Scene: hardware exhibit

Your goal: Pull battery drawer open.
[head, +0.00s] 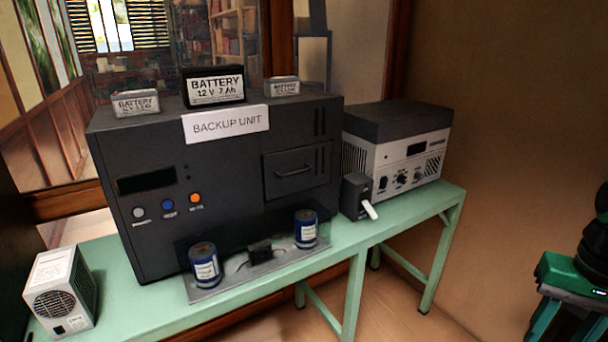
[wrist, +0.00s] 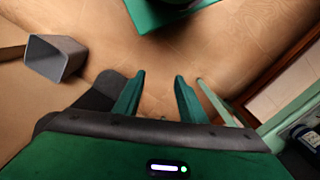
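The battery drawer (head: 300,186) is set in the right part of the dark grey backup unit's front in the head view. Its front looks flush with the unit, so it appears shut. A dark horizontal bar handle (head: 294,171) sits across its front. The backup unit (head: 230,165) stands on a pale green bench. My gripper (wrist: 159,82) shows in the wrist view with its two green fingers apart and nothing between them. It points at the floor, away from the drawer. The drawer is not in the wrist view.
Two blue cans (head: 205,266) (head: 305,229) stand on a grey plate below the drawer. A small black device (head: 357,196) with a white lever and a grey instrument (head: 398,160) stand right of the unit. A battery (head: 213,87) rests on top. A grey bin (wrist: 57,57) is on the floor.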

